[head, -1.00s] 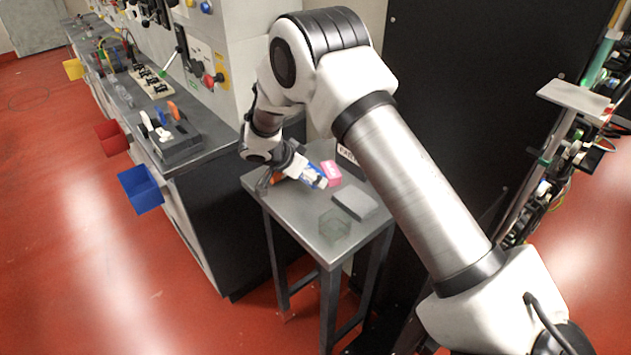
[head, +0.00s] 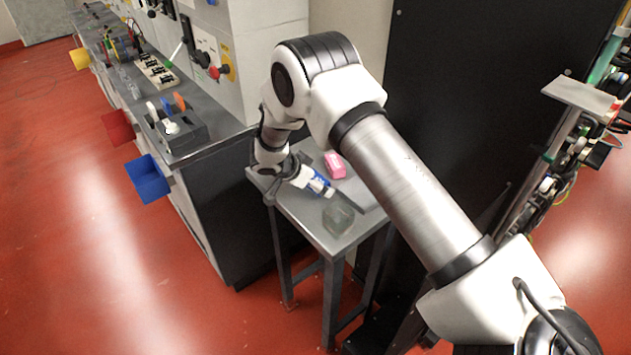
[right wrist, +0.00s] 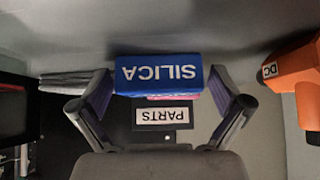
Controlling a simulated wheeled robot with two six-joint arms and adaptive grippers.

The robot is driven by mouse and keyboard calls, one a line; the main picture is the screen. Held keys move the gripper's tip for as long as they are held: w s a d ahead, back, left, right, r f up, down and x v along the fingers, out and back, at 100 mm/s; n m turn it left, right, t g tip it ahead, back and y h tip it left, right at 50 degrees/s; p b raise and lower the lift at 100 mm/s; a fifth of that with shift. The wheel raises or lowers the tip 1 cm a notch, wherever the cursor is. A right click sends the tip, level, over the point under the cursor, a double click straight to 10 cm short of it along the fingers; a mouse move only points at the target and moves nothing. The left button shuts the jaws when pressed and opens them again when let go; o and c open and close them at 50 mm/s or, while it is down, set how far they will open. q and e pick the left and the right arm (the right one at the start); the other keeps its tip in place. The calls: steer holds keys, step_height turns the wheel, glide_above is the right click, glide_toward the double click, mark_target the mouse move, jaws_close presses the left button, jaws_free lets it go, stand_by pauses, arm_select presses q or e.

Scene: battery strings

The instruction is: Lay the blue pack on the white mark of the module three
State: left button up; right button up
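In the head view the blue pack (head: 316,183) shows at the end of my right arm, above the small metal table. My right gripper (head: 299,173) comes over the table's left part there. I cannot make out module three or its white mark in these views. My left gripper is not in view.
A PARTS label (right wrist: 162,116) and an orange DC-marked tool (right wrist: 292,78) show in the wrist view. A rack with a pale plate (head: 580,95) stands right.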

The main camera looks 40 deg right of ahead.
steer(key=shift+r, duration=0.15)
steer(key=b+v, duration=0.3)
steer(key=v, duration=0.9)
